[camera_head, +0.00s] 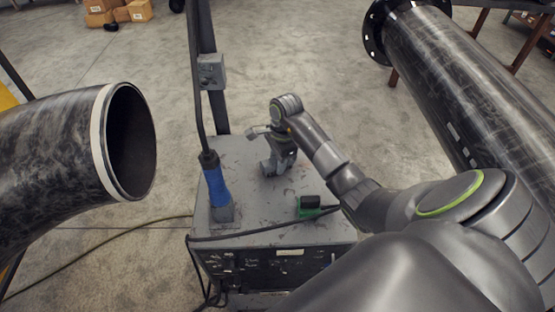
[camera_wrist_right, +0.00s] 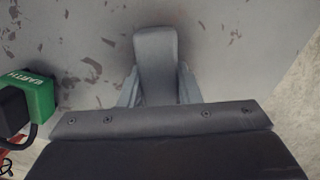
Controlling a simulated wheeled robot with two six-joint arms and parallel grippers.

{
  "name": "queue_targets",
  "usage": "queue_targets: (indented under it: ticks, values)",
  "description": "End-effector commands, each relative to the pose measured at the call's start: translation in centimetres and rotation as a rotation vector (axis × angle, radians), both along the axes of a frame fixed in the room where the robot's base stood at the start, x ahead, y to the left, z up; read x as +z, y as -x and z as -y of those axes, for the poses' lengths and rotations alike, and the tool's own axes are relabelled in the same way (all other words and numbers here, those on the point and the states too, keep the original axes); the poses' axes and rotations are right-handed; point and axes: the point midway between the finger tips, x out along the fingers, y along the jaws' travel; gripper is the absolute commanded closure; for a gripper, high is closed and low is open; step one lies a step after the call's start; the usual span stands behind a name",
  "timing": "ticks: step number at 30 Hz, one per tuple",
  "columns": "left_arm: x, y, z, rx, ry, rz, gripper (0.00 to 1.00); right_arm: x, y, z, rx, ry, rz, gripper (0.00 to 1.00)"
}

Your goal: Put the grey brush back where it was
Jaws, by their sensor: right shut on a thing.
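My right gripper (camera_head: 279,164) is over the far part of the grey welding cabinet's top (camera_head: 255,205). In the right wrist view it is shut on the grey brush (camera_wrist_right: 157,62), whose rounded grey body sticks out beyond the fingers (camera_wrist_right: 158,90). The brush is over the scuffed grey cabinet top, close to it; I cannot tell whether it touches. In the head view the brush is hard to tell apart from the gripper. My left gripper is out of view.
A blue-handled tool (camera_head: 217,188) stands upright at the cabinet's left. A green earth clamp (camera_head: 309,207) with a cable lies at the right; it also shows in the wrist view (camera_wrist_right: 38,98). A pipe elbow (camera_head: 60,155) is at left, a flanged pipe (camera_head: 465,75) at right.

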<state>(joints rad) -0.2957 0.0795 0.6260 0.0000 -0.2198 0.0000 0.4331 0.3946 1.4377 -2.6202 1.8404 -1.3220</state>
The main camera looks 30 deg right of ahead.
Motion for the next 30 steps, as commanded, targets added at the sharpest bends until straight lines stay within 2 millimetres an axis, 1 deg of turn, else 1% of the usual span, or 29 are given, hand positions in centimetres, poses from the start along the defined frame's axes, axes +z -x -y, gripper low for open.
queue_targets:
  ticks: [9,10,15,23,26,28,30]
  values:
    - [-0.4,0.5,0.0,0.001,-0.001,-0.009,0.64,-0.3,0.0,0.0,0.001,0.0,0.002,0.88]
    - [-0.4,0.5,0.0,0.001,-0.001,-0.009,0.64,-0.4,0.0,0.0,0.0,0.001,0.001,0.68]
    - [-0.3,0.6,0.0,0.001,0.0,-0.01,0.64,-0.2,0.0,0.0,0.0,0.001,0.001,0.48]
    - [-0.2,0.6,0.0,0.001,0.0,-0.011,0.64,-0.2,0.0,0.0,0.0,0.001,0.001,0.48]
    - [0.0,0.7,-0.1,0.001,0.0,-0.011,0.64,0.1,0.0,0.0,0.0,0.001,0.001,0.48]
    - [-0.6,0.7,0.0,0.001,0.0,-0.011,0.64,0.7,-0.1,0.2,-0.001,0.003,0.005,0.48]
    - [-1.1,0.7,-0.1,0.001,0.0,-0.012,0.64,1.8,-0.1,0.4,0.001,0.003,0.007,0.48]
